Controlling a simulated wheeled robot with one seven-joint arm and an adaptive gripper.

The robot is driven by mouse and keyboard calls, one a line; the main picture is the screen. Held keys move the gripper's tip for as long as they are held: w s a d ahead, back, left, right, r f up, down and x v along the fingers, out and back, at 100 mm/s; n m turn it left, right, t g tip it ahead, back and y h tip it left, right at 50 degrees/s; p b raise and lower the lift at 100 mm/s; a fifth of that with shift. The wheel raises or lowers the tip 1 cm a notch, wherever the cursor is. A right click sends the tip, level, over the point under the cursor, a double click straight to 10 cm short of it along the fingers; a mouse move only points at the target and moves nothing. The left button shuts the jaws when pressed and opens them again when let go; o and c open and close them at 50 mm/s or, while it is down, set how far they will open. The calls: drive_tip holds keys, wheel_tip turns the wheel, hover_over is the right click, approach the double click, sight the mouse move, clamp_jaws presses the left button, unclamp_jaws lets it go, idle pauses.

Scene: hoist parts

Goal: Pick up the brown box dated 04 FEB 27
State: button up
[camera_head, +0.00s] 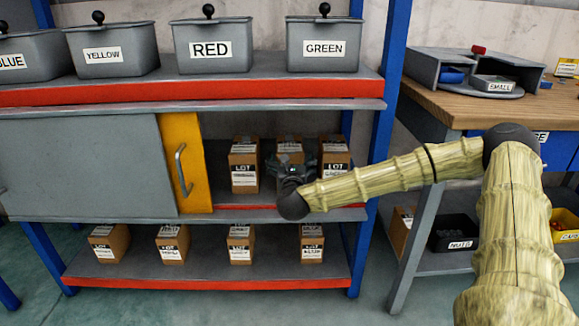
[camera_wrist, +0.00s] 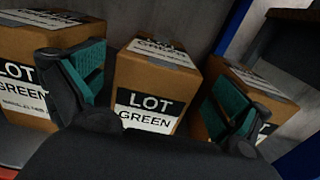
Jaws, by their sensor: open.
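Three brown boxes stand in the open right part of the cabinet's middle shelf: a left box (camera_head: 243,165), a middle box (camera_head: 289,146) partly hidden by my gripper, and a right box (camera_head: 334,154). In the wrist view the left box (camera_wrist: 20,50), middle box (camera_wrist: 146,77) and right box (camera_wrist: 235,78) carry labels; LOT GREEN reads clearly on the middle one. No date is readable on any box. My gripper (camera_head: 287,165) is open in front of the middle box. In the wrist view its teal-padded fingers (camera_wrist: 157,95) appear on either side of that box; contact cannot be told.
A grey sliding panel (camera_head: 85,165) and yellow door edge (camera_head: 185,160) close off the left. Several brown boxes stand on the lower shelf (camera_head: 205,262). Grey bins stand on top. A blue post (camera_head: 388,100) and a wooden workbench (camera_head: 450,105) are to the right.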

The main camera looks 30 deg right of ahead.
sight(290, 147)
drive_tip(key=shift+b+x, duration=1)
drive_tip(key=shift+x, duration=1.85)
drive_tip(key=shift+a+r, duration=0.1)
drive_tip(key=shift+r, duration=0.05)
drive_tip(key=c, duration=1.9)
drive_tip(key=shift+w+r, duration=0.1)
drive_tip(key=shift+c, duration=0.7)
